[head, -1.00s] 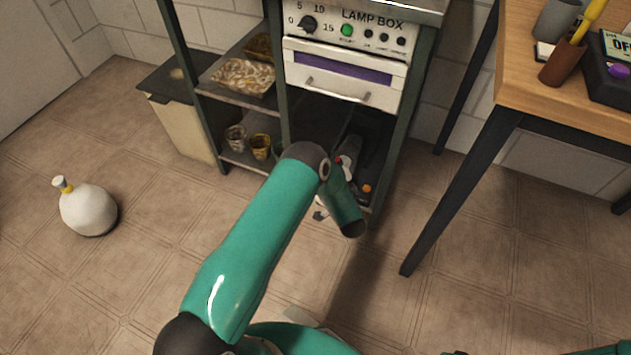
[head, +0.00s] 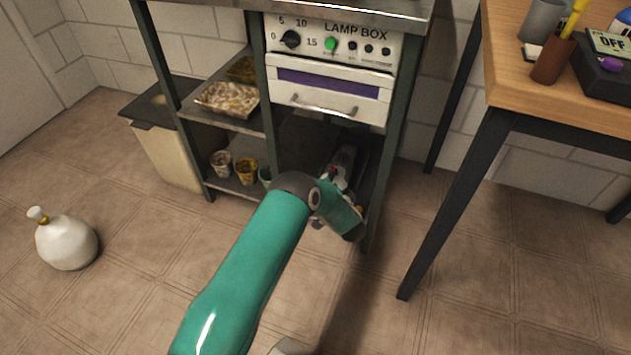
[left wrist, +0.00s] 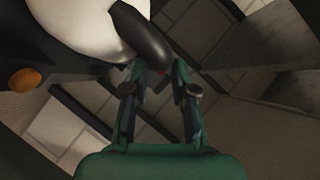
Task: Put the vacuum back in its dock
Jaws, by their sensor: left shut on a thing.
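The vacuum shows a white body (left wrist: 75,22) and a dark handle (left wrist: 142,38) in the left wrist view. My left gripper (left wrist: 158,82) is shut on this handle, with its fingers on either side of it. In the head view part of the vacuum (head: 343,165) shows inside the rack's lower right bay, just beyond my left wrist. My arm hides the left gripper and most of the vacuum there. The dock cannot be told apart in the dark bay. My right gripper is out of view.
The rack's dark posts (head: 392,140) frame the bay, under the lamp box (head: 325,45). Small pots (head: 246,171) stand on the left lower shelf. Floor between is clear.

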